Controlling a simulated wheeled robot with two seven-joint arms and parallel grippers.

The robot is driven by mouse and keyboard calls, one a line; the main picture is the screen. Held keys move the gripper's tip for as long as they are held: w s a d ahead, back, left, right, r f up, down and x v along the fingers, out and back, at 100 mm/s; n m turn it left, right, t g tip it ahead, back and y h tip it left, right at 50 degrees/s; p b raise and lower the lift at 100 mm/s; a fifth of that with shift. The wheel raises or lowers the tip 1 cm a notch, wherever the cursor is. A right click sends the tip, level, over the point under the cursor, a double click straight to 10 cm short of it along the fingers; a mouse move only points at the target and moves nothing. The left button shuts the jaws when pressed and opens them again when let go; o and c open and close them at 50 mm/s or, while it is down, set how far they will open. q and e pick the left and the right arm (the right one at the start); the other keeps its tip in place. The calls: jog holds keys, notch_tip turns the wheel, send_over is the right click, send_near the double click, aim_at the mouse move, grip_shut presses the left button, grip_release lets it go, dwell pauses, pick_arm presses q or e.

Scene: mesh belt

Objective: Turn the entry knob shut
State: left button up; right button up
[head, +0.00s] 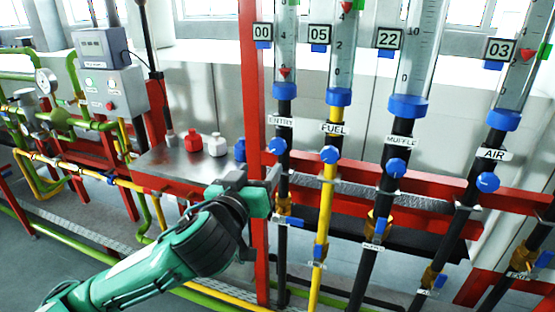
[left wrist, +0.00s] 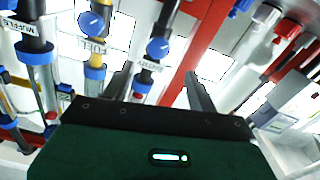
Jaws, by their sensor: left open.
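The entry knob (head: 278,146) is a round blue knob on the black pipe below the ENTRY label (head: 281,121). It also shows in the left wrist view (left wrist: 158,48), beyond the fingers, with a white mark on its face. My left gripper (head: 273,178) is open and empty, just below and beside the entry knob in the head view. In the left wrist view its two dark fingers (left wrist: 157,78) stand apart, with the entry pipe seen between them. The gripper does not appear to touch the knob. My right gripper is not in view.
The fuel knob (head: 329,154), muffle knob (head: 396,168) and air knob (head: 488,182) sit on pipes to the right. A red post (head: 251,90) stands just left of the entry pipe. A metal shelf (head: 165,165) with small bottles is left of it.

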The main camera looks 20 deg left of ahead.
aim_at(277, 149)
pick_arm(q)
jog(key=w, duration=1.1)
jog(key=shift+w+d+b, duration=0.15)
jog(key=shift+d+b, duration=0.1)
jog(key=shift+b, duration=0.15)
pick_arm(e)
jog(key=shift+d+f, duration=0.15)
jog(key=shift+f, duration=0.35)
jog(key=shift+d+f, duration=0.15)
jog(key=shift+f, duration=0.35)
pick_arm(q)
jog(key=c, duration=1)
